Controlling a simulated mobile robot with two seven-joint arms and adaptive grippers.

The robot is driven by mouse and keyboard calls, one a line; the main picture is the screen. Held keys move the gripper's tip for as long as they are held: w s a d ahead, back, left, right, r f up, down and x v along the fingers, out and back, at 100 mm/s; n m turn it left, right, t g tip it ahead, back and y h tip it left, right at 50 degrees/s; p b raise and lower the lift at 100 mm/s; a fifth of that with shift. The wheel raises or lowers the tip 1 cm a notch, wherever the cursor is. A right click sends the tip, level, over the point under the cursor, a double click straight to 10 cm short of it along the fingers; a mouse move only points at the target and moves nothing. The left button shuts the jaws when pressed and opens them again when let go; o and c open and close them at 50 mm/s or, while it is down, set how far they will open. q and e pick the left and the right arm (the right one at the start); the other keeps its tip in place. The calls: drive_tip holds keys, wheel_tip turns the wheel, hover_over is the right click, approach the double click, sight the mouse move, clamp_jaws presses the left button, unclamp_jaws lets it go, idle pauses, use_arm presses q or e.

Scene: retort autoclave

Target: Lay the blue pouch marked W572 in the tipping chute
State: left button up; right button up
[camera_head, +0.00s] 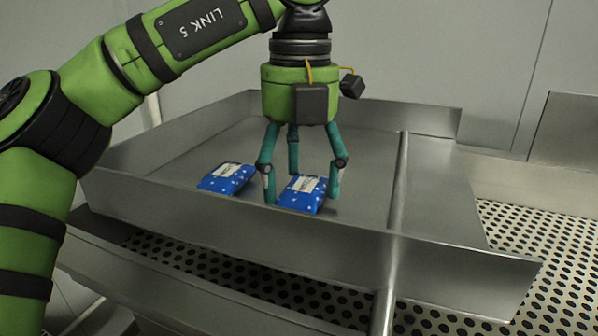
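Two blue pouches with white labels lie in a wide metal tray with raised walls (290,240), which looks like the tipping chute. One pouch (226,178) is at the left; the other pouch (301,194) is at the right. The label print is too small to read, so I cannot tell which is W572. My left gripper (302,196) points down over the right pouch. Its teal fingers are spread on either side of that pouch, low in the tray, and look open. The third finger is behind. My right gripper is not in view.
A metal bar (397,185) runs along the tray's right part. Perforated metal decking (545,245) lies below and to the right. A grey wall (440,50) stands behind. The tray floor right of the pouches is clear up to the bar.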

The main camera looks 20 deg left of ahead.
sight(300, 180)
use_arm(q)
drive_tip(key=shift+o, duration=0.4)
drive_tip(key=shift+w, duration=0.1)
wheel_tip(300, 180, up, 12)
drive_tip(key=p, duration=0.5)
drive_tip(key=shift+r, duration=0.2)
